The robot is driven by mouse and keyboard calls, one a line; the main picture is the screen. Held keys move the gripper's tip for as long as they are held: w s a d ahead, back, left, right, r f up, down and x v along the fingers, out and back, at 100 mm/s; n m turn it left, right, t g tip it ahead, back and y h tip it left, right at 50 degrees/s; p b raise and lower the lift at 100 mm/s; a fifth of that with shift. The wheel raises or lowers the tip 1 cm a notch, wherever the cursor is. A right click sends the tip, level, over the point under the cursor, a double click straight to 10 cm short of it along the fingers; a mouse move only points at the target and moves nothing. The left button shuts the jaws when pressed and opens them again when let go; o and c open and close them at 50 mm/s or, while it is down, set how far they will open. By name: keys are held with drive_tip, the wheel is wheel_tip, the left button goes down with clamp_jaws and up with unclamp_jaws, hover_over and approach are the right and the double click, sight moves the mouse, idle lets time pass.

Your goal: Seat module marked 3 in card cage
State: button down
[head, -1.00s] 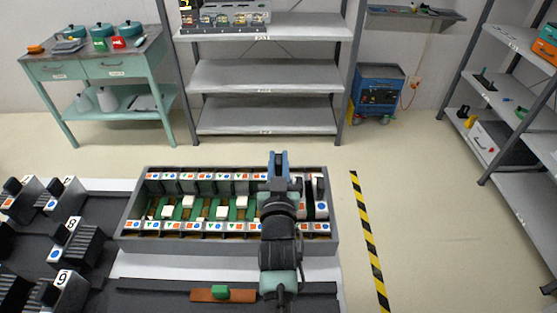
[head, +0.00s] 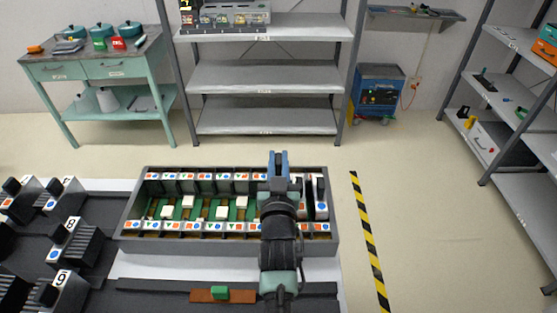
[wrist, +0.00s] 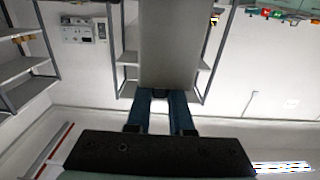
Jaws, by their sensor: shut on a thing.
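The card cage (head: 128,222) is a grey open box on the bench, with rows of coloured shape labels along its slots and green boards inside. My gripper (head: 279,158) is over the right part of the cage. Its blue fingers (wrist: 161,98) also show in the wrist view, closed on a plain grey slab-like module (wrist: 170,45). No number shows on the held module, and my arm hides the slots below it. Whether the module touches the cage cannot be told. A module with a black handle (head: 320,190) stands in the cage's right end.
Several dark finned modules stand at the left, including ones marked 8 (head: 72,224) and 9 (head: 62,277). A green block on a brown strip (head: 219,293) lies in front of the cage. Yellow-black floor tape (head: 366,235) runs right of the bench. Shelves (head: 264,75) stand behind.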

drive_tip(key=shift+f+b, duration=2.8)
drive_tip(key=shift+f, duration=0.05)
drive_tip(key=c, duration=0.7)
unclamp_jaws()
drive_tip(key=shift+s+f, duration=0.1)
drive_tip(key=shift+f, duration=0.15)
drive_tip(key=s, duration=1.2)
drive_tip(key=shift+s+r, duration=0.25)
drive_tip(key=shift+s, duration=0.15)
wheel_tip(320, 180, up, 29)
drive_tip(key=w+t+p, duration=0.2)
drive_tip(key=t+p, duration=0.1)
drive_tip(key=t, duration=0.1)
drive_tip(key=s+r+t+p, duration=0.1)
drive_tip(key=s+r, duration=0.3)
drive_tip(key=r, duration=0.5)
drive_tip(key=s+r+t+p, duration=0.1)
drive_tip(key=s+r, duration=0.3)
drive_tip(key=r, duration=0.5)
drive_tip(key=s+r+t+p, duration=0.1)
drive_tip(key=s+r+t, duration=0.2)
drive_tip(key=r, duration=0.6)
drive_tip(key=shift+s+r+p, duration=0.15)
drive_tip(key=shift+s+r, duration=0.05)
drive_tip(key=shift+s, duration=0.35)
drive_tip(key=shift+s+r+p, duration=0.15)
drive_tip(key=shift+s, duration=0.35)
